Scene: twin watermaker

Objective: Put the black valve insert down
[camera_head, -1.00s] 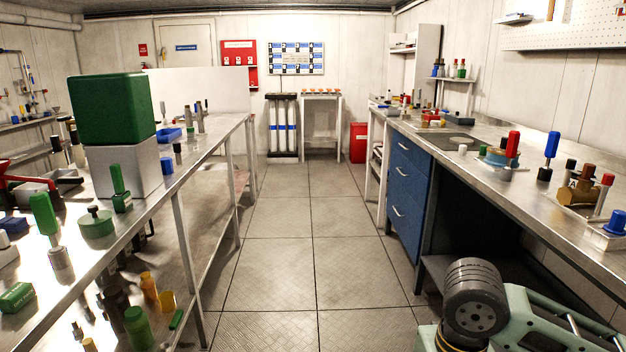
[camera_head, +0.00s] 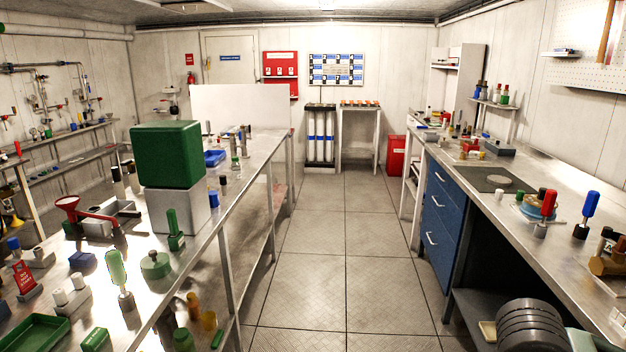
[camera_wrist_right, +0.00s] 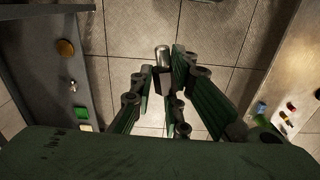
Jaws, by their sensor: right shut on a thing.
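My right gripper (camera_wrist_right: 162,78) is in the right wrist view, shut on a small cylinder, the black valve insert (camera_wrist_right: 162,58). The insert has a dark lower part and a shiny pale end and sticks out past the fingertips. Its lower part is partly hidden by the fingers. The gripper is over tiled floor, between two benches. In the head view only a piece of my right arm shows at the lower right, and the held insert is out of frame. My left gripper is in neither view.
A steel bench (camera_head: 255,160) on the left holds a green block (camera_head: 167,155) and many small parts. The right bench (camera_head: 450,152) has blue drawers (camera_head: 440,212), a dark mat (camera_head: 484,180) and colored-handled tools. The tiled aisle (camera_head: 345,235) between them is clear.

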